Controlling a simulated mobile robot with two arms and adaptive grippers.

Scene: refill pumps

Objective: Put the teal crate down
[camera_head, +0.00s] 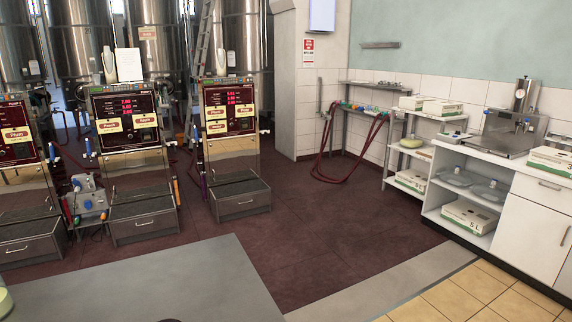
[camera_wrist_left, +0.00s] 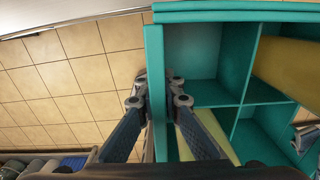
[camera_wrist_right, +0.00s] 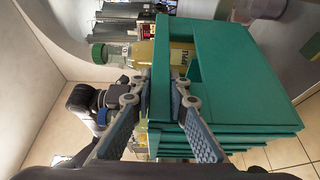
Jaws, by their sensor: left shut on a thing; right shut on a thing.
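The teal crate shows in the left wrist view (camera_wrist_left: 230,12) and in the right wrist view (camera_wrist_right: 240,75); it is out of the head view. It has divided compartments. My left gripper (camera_wrist_left: 156,85) is shut on one crate wall, a finger on each side. My right gripper (camera_wrist_right: 161,80) is shut on another part of the crate's wall. A yellowish bottle (camera_wrist_right: 182,58) with a label stands at the crate in the right wrist view. A yellow thing (camera_wrist_left: 285,68) fills one compartment in the left wrist view. The crate's underside and what it rests on are hidden.
Pump stations (camera_head: 128,118) with drawer bases stand at the left before steel tanks. A white counter (camera_head: 500,165) with boxes is at the right, beside a white shelf (camera_head: 420,128). A flat grey surface (camera_head: 170,280) lies in front. The dark red floor between is clear.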

